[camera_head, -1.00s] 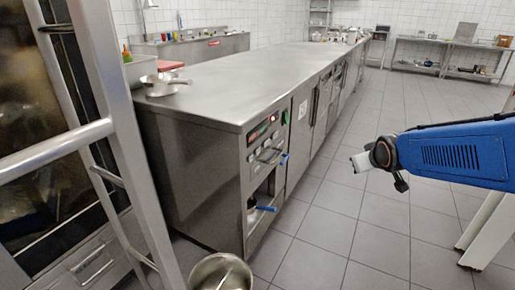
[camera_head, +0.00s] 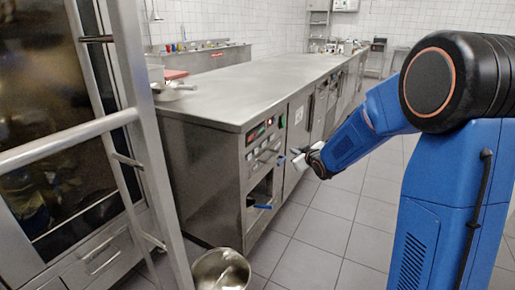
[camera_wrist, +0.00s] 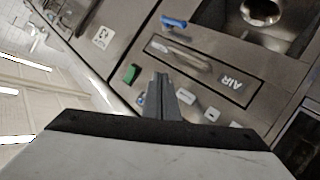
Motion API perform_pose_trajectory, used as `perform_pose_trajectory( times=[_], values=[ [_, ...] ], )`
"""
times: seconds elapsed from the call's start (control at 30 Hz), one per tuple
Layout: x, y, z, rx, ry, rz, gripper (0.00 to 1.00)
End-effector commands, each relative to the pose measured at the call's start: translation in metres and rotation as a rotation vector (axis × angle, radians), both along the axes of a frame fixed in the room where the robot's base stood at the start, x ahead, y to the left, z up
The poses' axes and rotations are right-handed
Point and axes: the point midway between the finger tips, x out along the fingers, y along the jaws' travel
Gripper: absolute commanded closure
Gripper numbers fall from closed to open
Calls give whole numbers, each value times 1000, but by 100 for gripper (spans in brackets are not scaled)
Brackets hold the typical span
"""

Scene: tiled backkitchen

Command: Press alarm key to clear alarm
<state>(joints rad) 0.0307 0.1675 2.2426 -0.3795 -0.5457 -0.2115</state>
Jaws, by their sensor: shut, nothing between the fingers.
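The control panel (camera_head: 262,137) is on the front face of the steel counter (camera_head: 225,95), near its left end. It carries a lit red display and a green switch (camera_head: 281,120). In the wrist view, which is turned about, several pale keys (camera_wrist: 185,96) run beside my gripper's fingers, and the green switch (camera_wrist: 130,74) lies just to their left. I cannot tell which key is the alarm key. My gripper (camera_wrist: 161,78) is shut and empty, its tips over the panel area. In the head view my gripper (camera_head: 297,160) is right of the panel, apart from it.
A blue-handled item (camera_head: 262,206) sticks out of the open compartment below. A steel bin (camera_head: 221,272) stands on the floor. A metal-framed rack (camera_head: 75,140) is at left.

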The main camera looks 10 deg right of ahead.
Motion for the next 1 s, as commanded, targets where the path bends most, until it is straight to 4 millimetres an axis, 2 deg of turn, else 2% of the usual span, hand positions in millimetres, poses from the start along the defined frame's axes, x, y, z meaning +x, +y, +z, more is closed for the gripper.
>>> perform_pose_trajectory(
  times=[0.13,0.63,1.0],
  values=[
    [8,3,-4,-1,-17,14,100],
    [10,6,-4,-2,-21,19,100],
    [32,36,-5,0,-19,18,100]
  ],
)
